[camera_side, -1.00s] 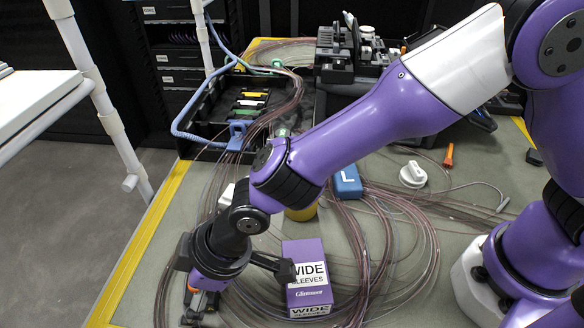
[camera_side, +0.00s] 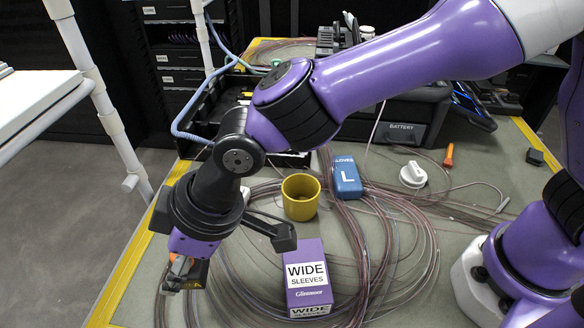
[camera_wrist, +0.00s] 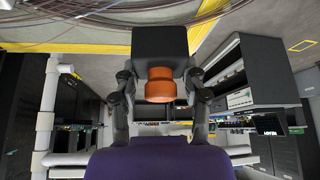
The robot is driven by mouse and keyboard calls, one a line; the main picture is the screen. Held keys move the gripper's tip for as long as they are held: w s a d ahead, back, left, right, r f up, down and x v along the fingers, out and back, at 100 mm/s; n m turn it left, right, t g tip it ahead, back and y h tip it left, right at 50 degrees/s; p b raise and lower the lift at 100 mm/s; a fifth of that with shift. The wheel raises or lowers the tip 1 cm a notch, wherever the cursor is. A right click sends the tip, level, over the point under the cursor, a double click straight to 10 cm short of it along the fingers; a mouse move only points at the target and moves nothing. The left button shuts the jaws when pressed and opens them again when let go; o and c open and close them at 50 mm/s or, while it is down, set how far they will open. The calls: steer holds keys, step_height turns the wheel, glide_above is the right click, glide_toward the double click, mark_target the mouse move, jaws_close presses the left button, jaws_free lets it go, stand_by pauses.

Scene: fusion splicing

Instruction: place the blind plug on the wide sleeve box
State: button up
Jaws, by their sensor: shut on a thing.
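My gripper (camera_wrist: 160,98) is shut on the blind plug, a piece with a round orange part (camera_wrist: 160,84) and a square black block (camera_wrist: 160,50) beyond it. In the side view my gripper (camera_side: 184,274) hangs at lower left with the plug's black end (camera_side: 198,275) between or beside its fingers. The purple wide sleeve box (camera_side: 306,262) stands on the mat to the right of my gripper, with white labels on its top and front. The plug is apart from the box. My camera bracket extends toward the box's upper left corner in the picture.
A yellow cup (camera_side: 300,200) and a blue block marked L (camera_side: 346,178) stand behind the box. Loose fibre coils (camera_side: 390,235) surround it. A white knob (camera_side: 413,175) and small orange piece (camera_side: 448,155) lie farther right. The box top is clear.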

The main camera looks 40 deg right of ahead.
steer(key=d+v, duration=0.1)
steer(key=v, duration=0.4)
steer(key=r+m, duration=0.1)
steer(key=m, duration=0.1)
glide_above(305, 278)
steer(key=w+a, duration=0.3)
steer(key=w, duration=0.1)
steer(key=shift+t+h, duration=0.3)
steer(key=f, duration=0.4)
steer(key=d+f, duration=0.1)
steer(key=f, duration=0.2)
steer(key=shift+s+d, duration=0.1)
steer(key=shift+s, duration=0.15)
steer(key=shift+f, duration=0.5)
steer(key=o, duration=1.2)
steer(key=shift+f, duration=0.1)
